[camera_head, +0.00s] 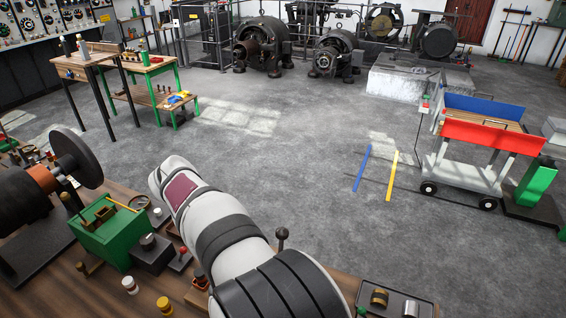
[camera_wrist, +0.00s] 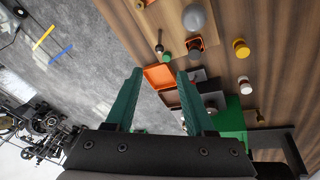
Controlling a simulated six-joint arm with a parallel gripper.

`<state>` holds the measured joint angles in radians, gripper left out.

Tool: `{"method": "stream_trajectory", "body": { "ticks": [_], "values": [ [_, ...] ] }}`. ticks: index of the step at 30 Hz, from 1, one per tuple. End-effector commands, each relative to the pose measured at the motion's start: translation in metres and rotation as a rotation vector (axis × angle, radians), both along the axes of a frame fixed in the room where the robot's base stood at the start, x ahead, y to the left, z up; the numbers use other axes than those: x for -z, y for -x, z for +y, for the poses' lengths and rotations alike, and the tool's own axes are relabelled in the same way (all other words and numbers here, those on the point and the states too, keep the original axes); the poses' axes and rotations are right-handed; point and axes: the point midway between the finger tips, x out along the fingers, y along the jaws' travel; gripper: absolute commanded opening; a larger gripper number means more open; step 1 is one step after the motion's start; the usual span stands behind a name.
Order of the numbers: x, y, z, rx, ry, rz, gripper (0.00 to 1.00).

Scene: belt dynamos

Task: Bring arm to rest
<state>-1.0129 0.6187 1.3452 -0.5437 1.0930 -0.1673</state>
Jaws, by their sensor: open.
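My gripper (camera_wrist: 159,73) shows in the wrist view as two green fingers with a clear gap between them. It is open, and nothing is held between the fingers. An orange tray (camera_wrist: 155,82) shows beyond the gap; I cannot tell how far off it is. In the head view my white and grey arm reaches from the bottom edge up over the wooden bench (camera_head: 60,290), with its far end near the bench's edge. The gripper itself is hidden there.
A green box (camera_head: 105,234), a dark grinding wheel (camera_head: 76,158), a yellow-capped jar (camera_head: 164,305) and a grey tray (camera_head: 425,309) crowd the bench. A cart with a red side panel (camera_head: 490,136) stands at right. The grey floor (camera_head: 300,150) between is mostly clear.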

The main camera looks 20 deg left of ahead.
Motion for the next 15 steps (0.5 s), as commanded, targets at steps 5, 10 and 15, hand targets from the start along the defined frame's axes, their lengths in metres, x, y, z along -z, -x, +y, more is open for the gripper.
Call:
{"method": "stream_trajectory", "body": {
  "ticks": [5, 10, 15],
  "values": [
    [0.001, 0.038, -0.091, 0.169, 0.063, 0.259, 0.54],
    [-0.031, 0.106, -0.233, 0.594, -0.009, 0.577, 0.54],
    [-0.039, 0.15, -0.353, 1.175, -0.176, 0.508, 0.54]
  ]
}}
